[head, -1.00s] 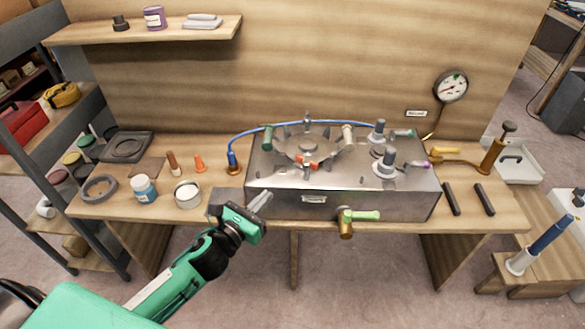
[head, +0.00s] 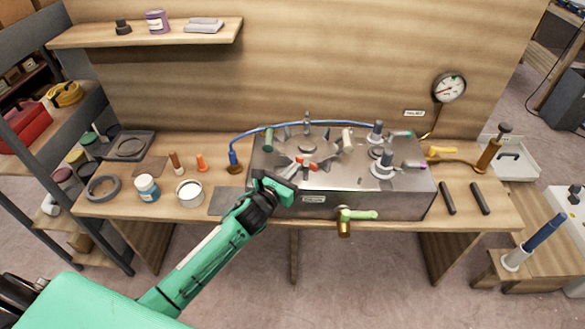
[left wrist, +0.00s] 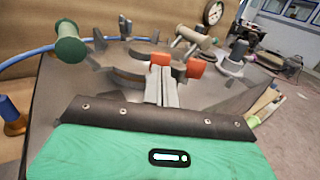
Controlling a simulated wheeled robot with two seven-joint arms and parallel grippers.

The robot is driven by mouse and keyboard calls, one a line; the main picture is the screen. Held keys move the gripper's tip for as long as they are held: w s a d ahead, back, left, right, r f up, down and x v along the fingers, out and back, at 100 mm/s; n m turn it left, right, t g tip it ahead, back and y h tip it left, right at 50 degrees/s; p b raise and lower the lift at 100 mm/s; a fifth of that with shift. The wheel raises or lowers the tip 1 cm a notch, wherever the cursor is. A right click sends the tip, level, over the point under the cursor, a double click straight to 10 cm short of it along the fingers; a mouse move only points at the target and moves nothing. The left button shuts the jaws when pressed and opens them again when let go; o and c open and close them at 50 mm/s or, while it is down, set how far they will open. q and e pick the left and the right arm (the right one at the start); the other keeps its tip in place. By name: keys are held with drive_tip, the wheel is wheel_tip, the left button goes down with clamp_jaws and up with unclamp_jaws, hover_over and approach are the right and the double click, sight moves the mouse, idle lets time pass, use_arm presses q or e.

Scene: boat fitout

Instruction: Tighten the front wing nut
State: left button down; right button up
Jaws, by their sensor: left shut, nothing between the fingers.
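The front wing nut (head: 311,167) has orange-red wings and sits at the near edge of the round hatch (head: 322,146) on the metal box. In the left wrist view its wings (left wrist: 195,67) show on both sides of my left gripper's fingertips (left wrist: 163,82), which hide its middle. My left gripper (head: 298,172) is shut with nothing between its fingers, right at the nut. I cannot tell whether the fingers touch it. My right gripper is not in view.
The metal box (head: 395,203) has a green-handled valve (head: 358,215) on its front. A green knob (head: 268,140) and a cream knob (head: 347,140) flank the hatch. Grey posts (head: 382,165) stand on the right. A blue hose (head: 255,130) runs behind.

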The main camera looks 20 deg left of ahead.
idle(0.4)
use_arm(q)
drive_tip(key=shift+w+a+m+h, duration=0.15)
drive_tip(key=shift+m+h, duration=0.15)
drive_tip(key=shift+h, duration=0.2)
